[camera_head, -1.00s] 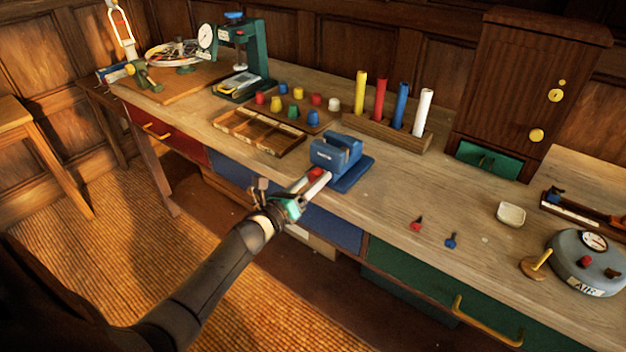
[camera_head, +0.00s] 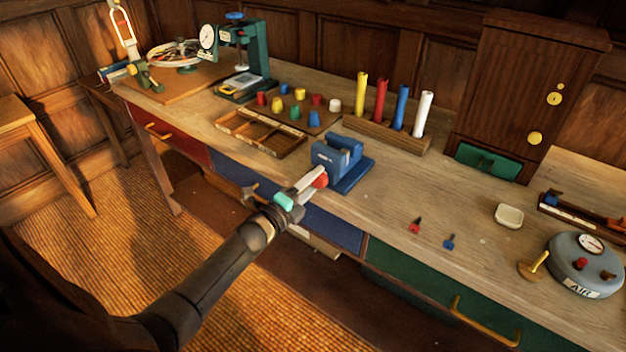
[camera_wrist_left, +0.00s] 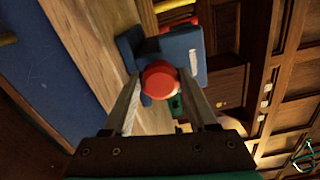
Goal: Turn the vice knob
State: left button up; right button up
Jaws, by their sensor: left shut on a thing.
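The blue vice (camera_head: 340,162) sits at the front edge of the workbench, left of the middle. Its red round knob (camera_head: 321,180) faces the front, and the knob also shows in the left wrist view (camera_wrist_left: 160,80) with the blue vice body (camera_wrist_left: 185,52) behind it. My left gripper (camera_head: 312,180) reaches in from the lower left, shut on the red knob. In the left wrist view its two fingers (camera_wrist_left: 162,98) lie on either side of the knob. My right gripper is not in view.
An open wooden tray (camera_head: 262,131) and a board of coloured pegs (camera_head: 309,117) lie behind and left of the vice. A wooden rack with coloured rolls (camera_head: 388,137) stands behind it. Small red (camera_head: 414,226) and blue (camera_head: 450,242) pieces lie to the right.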

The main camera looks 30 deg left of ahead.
pick_arm(q)
jog(key=n+p, duration=0.1)
jog(key=n, duration=0.4)
jog(key=shift+f+n, duration=0.1)
jog(key=shift+n, duration=0.2)
jog(key=n+p, duration=0.1)
jog(key=n, duration=0.9)
jog(key=shift+d+f+n+p, duration=0.1)
jog(key=shift+n+p, duration=0.25)
jog(key=shift+n, duration=0.05)
jog(key=n, duration=1.1)
jog(key=shift+d, duration=0.15)
jog(key=n+b, duration=0.1)
jog(key=n, duration=0.4)
jog(key=shift+b, duration=0.3)
jog(key=n+b, duration=0.1)
jog(key=n, duration=0.3)
jog(key=shift+n, duration=0.4)
jog(key=n+b, duration=0.2)
jog(key=n, duration=0.3)
jog(key=shift+b, duration=0.4)
jog(key=shift+r+n, duration=0.2)
jog(key=shift+n, duration=0.2)
